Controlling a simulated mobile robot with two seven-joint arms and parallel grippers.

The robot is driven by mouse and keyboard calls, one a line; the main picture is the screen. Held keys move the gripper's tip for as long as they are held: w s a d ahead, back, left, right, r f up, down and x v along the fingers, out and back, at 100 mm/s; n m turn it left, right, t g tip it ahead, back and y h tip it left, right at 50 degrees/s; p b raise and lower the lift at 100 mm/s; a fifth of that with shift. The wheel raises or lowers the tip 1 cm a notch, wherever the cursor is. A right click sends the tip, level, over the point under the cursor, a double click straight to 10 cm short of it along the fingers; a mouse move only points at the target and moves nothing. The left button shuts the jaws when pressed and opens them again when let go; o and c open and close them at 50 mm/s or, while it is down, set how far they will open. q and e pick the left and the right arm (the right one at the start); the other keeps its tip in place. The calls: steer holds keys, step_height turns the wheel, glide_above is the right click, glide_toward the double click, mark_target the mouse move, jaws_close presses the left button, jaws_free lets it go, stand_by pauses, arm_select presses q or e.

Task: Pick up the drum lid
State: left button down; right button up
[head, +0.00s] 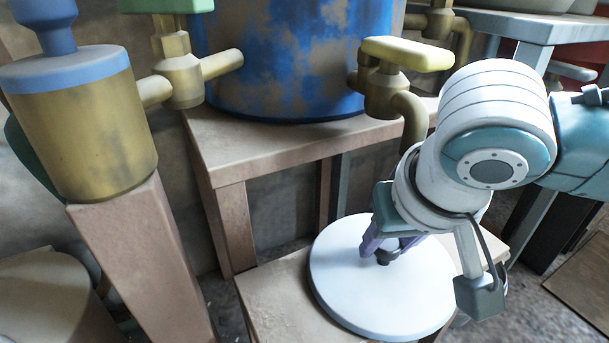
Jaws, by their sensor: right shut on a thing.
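The drum lid (345,272) is a round, pale white disc in the lower middle of the head view. It lies over a low brown wooden surface; I cannot tell whether it touches that surface. A small dark knob stands at its middle. My right gripper (385,255) comes down from the upper right and is shut on the lid's knob. My right wrist and hand hide the lid's upper right part. My left gripper is not in view.
A blue, rusty drum (290,60) stands on a brown table (265,135) behind the lid. Brass valves, one with a yellow handle (408,53), stick out near it. A brass cylinder with a blue top (80,130) stands on a post at left.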

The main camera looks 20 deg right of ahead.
jaws_close()
stand_by(0.4)
